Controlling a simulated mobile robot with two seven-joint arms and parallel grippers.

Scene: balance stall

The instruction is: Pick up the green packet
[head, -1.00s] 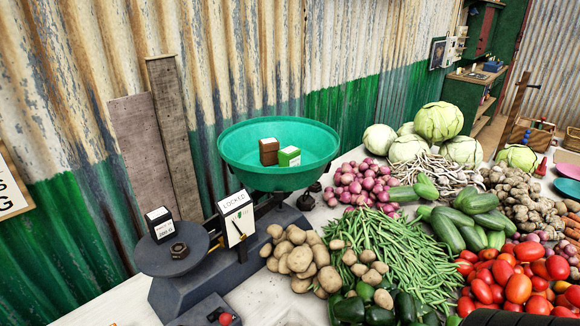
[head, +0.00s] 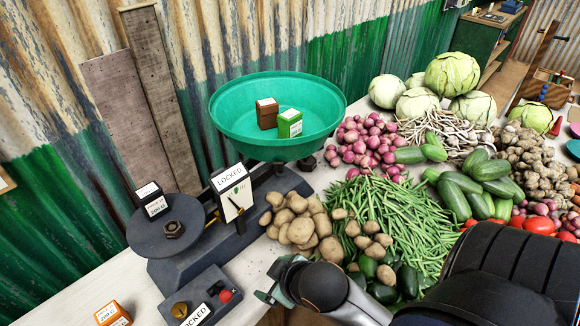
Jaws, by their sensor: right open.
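The green packet (head: 289,125) with a white top stands in the green scale pan (head: 228,129). A brown packet (head: 266,114) stands just to its left in the same pan. My right gripper (head: 266,296) is at the bottom middle, at the front table edge. It is open, shows only in part, and is well below and apart from the pan. My left gripper is not in view.
The balance has a LOCKED sign (head: 235,193) and a weight plate (head: 190,238) bearing a labelled block (head: 152,203). Potatoes (head: 300,224), beans (head: 395,215) and onions (head: 365,145) lie right of it. An orange block (head: 112,314) sits at lower left.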

